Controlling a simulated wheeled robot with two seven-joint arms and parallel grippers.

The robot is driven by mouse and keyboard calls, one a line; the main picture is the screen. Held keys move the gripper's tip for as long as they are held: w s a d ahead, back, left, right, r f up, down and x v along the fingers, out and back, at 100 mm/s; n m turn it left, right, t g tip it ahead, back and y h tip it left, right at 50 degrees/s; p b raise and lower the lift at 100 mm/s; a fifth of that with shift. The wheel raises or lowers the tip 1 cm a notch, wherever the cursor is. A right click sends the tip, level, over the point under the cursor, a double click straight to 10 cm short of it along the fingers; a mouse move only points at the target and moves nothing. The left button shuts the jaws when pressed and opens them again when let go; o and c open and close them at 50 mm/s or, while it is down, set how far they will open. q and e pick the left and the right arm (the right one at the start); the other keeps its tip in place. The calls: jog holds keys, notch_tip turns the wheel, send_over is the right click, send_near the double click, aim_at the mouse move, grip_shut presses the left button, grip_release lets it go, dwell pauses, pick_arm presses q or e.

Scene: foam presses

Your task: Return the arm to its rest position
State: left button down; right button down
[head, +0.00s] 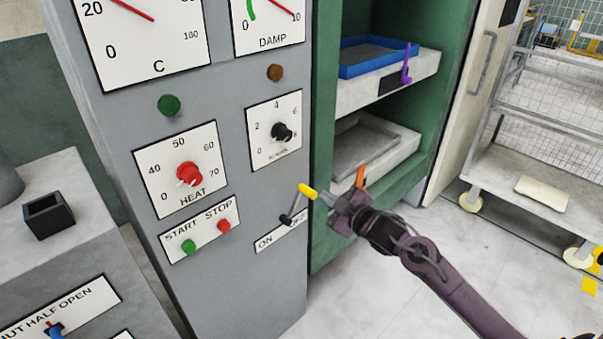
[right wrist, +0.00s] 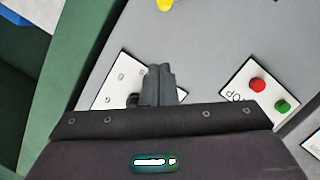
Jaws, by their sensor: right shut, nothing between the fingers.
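My right gripper (head: 326,198) is shut and empty. In the head view it is in front of the grey control panel, close to the yellow-tipped lever (head: 307,191) of the ON/OFF switch plate (head: 281,234). I cannot tell whether the fingers touch the lever. The right wrist view shows the shut fingers (right wrist: 158,84) over the panel, with the yellow tip (right wrist: 165,5) at the top edge. My right arm comes in from the lower right. My left gripper is not in view.
The panel carries a red HEAT knob (head: 189,174), a black knob (head: 282,132), a green START button (head: 188,246) and a red STOP button (head: 224,226). The green press (head: 323,240) holds a blue tray (head: 352,70) and a grey tray (head: 350,156). A trolley (head: 490,165) stands right.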

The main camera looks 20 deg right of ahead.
jog(key=s+d+f+m+g+h, duration=0.15)
jog(key=s+f, duration=0.35)
jog(key=f, duration=0.7)
jog(key=s+d+f+m+g+h, duration=0.1)
jog(key=s+f+m+g, duration=0.2)
jog(key=f, duration=0.8)
jog(key=s+d+f+m+g+h, duration=0.15)
jog(key=s+f, duration=0.45)
jog(key=f, duration=0.6)
jog(key=s+a+f+m+g, duration=0.1)
jog(key=s+a+f+g, duration=0.35)
jog(key=s+f, duration=0.85)
jog(key=s+a+f+g, duration=0.2)
jog(key=s+a+f, duration=0.2)
jog(key=s, duration=0.7)
jog(key=s+a+f+g+y, duration=0.1)
jog(key=s+a+f, duration=0.3)
jog(key=s, duration=0.7)
jog(key=shift+s+a+f+m+g, duration=0.15)
jog(key=shift+s+f+m+g, duration=0.1)
jog(key=shift+s+m+g, duration=0.25)
